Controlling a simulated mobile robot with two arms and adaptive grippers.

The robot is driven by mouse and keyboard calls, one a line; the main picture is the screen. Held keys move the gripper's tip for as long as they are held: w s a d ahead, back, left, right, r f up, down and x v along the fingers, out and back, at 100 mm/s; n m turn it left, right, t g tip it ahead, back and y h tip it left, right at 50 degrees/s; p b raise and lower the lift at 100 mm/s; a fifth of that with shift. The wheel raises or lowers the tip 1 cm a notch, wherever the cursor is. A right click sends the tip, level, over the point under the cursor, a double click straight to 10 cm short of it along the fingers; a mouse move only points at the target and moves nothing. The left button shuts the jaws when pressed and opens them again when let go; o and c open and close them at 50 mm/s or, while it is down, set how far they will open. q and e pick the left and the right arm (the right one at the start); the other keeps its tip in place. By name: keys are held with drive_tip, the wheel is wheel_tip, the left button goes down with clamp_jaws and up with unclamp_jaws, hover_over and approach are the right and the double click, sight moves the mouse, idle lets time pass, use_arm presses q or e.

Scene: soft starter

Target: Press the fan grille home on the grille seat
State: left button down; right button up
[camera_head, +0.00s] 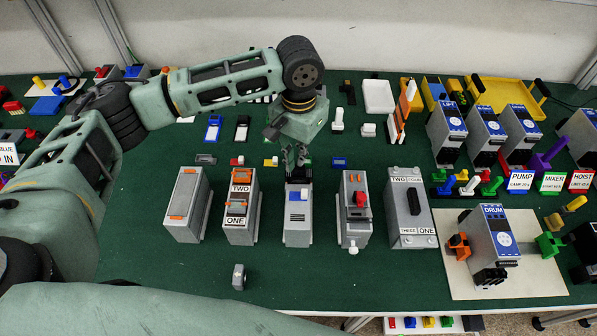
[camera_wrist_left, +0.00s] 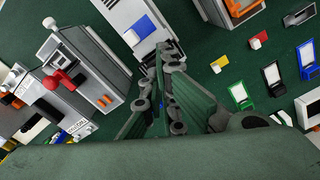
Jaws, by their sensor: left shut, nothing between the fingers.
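My left gripper (camera_head: 299,166) is shut and empty, pointing down at the back end of the middle grey module (camera_head: 298,228) in the row. In the left wrist view, my gripper's fingertips (camera_wrist_left: 168,50) are together close to that module (camera_wrist_left: 118,12); I cannot tell whether they touch it. The module carries a blue and white part (camera_head: 298,194) on its top. I cannot make out the fan grille or its seat for certain; the fingers cover part of the module's back end. My right gripper is not in view.
Grey modules stand on both sides, including one with a red knob (camera_head: 361,200) and the ONE/TWO module (camera_head: 240,225). A DRUM unit (camera_head: 492,240) stands on a pale board (camera_head: 455,285) at right. Green mat (camera_head: 330,290) is mostly clear in front, except a small grey part (camera_head: 239,277).

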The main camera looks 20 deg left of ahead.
use_arm(q)
drive_tip(key=shift+f, duration=0.5)
drive_tip(key=shift+f, duration=0.8)
idle(0.4)
wheel_tip(320, 180, up, 5)
drive_tip(key=p, duration=0.6)
drive_tip(key=shift+r+p, duration=0.7)
drive_tip(key=shift+r, duration=0.35)
